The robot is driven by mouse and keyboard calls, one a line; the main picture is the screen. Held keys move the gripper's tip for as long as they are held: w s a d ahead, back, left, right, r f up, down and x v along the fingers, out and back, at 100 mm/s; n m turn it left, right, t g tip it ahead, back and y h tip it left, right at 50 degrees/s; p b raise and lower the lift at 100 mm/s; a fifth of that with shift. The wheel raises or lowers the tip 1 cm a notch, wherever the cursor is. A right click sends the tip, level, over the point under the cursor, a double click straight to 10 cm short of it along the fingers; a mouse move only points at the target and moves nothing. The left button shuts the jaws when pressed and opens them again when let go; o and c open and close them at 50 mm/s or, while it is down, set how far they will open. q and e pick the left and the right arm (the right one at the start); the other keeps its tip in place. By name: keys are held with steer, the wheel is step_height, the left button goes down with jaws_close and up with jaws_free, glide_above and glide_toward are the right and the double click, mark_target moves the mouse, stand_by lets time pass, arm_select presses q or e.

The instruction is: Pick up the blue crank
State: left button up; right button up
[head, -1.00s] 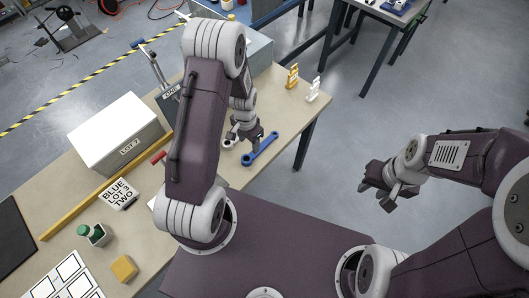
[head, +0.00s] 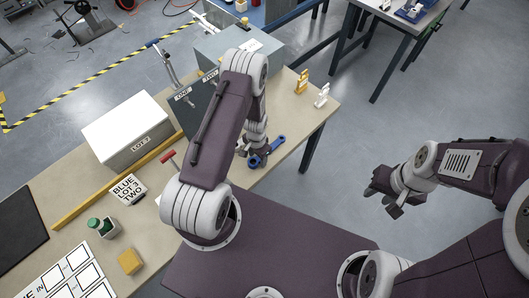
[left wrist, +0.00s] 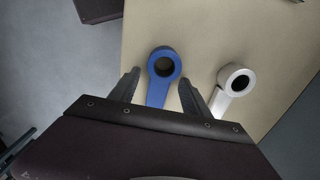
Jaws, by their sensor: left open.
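The blue crank (head: 269,151) lies on the workbench near its right edge in the head view. In the left wrist view the crank (left wrist: 163,65) shows its ring end just beyond the fingertips, its shank running back between the fingers. My left gripper (head: 257,153) is low over the crank. In the left wrist view its open fingers (left wrist: 160,84) stand on either side of the shank, with a gap visible on each side. The crank's near part is hidden by the gripper body. My right gripper (head: 384,199) is empty and open, off the bench to the right.
A pale grey crank (left wrist: 236,79) lies right of the blue one in the left wrist view. White and yellow figures (head: 321,96) stand at the bench's far corner. A white box (head: 128,129), a yellow bar (head: 110,186) and a red-handled tool (head: 169,159) lie to the left.

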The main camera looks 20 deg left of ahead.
arm_select(q)
jaws_close()
stand_by(0.3)
